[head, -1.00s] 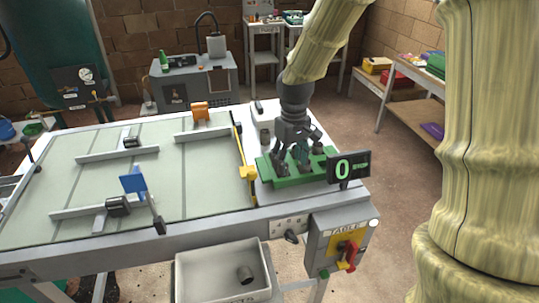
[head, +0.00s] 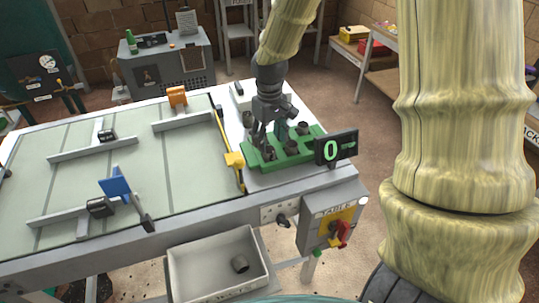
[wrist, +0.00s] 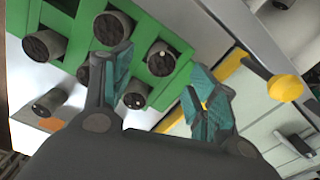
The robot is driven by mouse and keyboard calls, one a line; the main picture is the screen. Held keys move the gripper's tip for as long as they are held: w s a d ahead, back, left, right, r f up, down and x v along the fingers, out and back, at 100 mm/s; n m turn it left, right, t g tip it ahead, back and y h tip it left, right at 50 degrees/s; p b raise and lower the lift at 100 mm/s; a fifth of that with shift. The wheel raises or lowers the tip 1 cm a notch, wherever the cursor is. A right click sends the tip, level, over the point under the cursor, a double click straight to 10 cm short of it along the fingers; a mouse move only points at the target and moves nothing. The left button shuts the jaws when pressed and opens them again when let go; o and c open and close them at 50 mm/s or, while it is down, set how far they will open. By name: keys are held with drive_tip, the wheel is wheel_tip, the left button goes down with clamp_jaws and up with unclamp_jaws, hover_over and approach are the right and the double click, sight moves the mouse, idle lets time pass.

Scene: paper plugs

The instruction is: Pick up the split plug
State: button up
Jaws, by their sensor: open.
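A green rack (head: 258,163) stands on the table's right end and holds several dark grey hollow plugs, such as a front plug (head: 291,147) and a rear plug (head: 303,127). The wrist view also shows rack plugs (wrist: 163,58) with dark, rough ends. I cannot tell which plug is split. My gripper (head: 266,143) is open above the left part of the rack, pointing down. In the wrist view its teal-padded fingers (wrist: 160,76) are spread, with rack plugs between and beside them. The left finger partly hides one plug. I see nothing held.
A loose plug (head: 248,118) lies on the table behind the rack. Another plug (head: 240,264) lies in the white bin (head: 182,270) below. A display reading 0 (head: 336,149) stands right of the rack. A yellow-knobbed bar (head: 235,160) borders it on the left.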

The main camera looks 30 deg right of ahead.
sight(270, 150)
drive_tip(key=shift+s+f, duration=0.2)
drive_tip(key=shift+f, duration=0.05)
drive_tip(key=f+p, duration=0.1)
drive_tip(key=f, duration=0.2)
drive_tip(key=shift+w, duration=0.2)
drive_tip(key=shift+s+f+p, duration=0.2)
drive_tip(key=shift+f+p, duration=0.15)
drive_tip(key=shift+f, duration=0.2)
drive_tip(key=shift+w+a+f, duration=0.1)
drive_tip(key=shift+f, duration=0.15)
drive_tip(key=c, duration=1)
